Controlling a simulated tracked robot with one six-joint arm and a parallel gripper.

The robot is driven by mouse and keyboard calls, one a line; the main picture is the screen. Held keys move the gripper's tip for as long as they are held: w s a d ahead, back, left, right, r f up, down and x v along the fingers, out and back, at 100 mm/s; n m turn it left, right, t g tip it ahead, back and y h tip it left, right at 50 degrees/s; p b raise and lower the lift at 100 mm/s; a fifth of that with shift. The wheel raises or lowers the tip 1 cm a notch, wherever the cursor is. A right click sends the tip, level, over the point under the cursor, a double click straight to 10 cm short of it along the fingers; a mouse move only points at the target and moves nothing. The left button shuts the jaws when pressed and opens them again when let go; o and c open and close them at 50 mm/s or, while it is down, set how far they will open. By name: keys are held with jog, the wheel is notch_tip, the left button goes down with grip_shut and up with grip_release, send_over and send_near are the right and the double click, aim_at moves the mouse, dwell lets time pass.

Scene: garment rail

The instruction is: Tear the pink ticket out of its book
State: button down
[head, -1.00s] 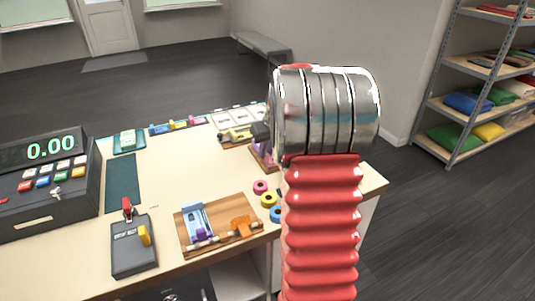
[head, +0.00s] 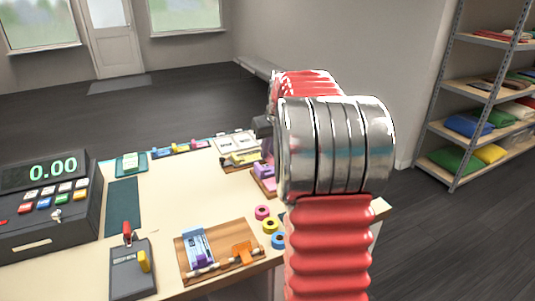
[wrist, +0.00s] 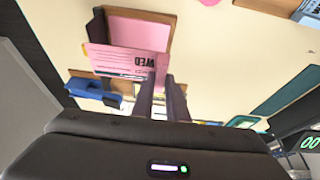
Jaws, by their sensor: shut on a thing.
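The pink ticket (wrist: 120,60), printed with "WED", shows in the wrist view. My gripper (wrist: 162,85) is shut on its right end, the two dark fingers coming up from below. A pink pad, the ticket book (wrist: 138,33), lies behind it on a brown board (wrist: 165,18). The ticket overlaps the near part of the book, and I cannot tell whether it is still joined to it. In the head view my own arm hides the fingers and the ticket.
A blue device (wrist: 95,90) lies left of the fingers in the wrist view. In the head view, a cash register (head: 45,205), a dark grey device (head: 132,265), a wooden board (head: 218,250) and coloured rolls (head: 270,227) stand on the counter. Shelves (head: 475,130) stand at right.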

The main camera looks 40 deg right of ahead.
jog(key=c, duration=2.4)
grip_release()
grip_shut()
jog(key=shift+r, duration=0.1)
jog(key=shift+r, duration=2.35)
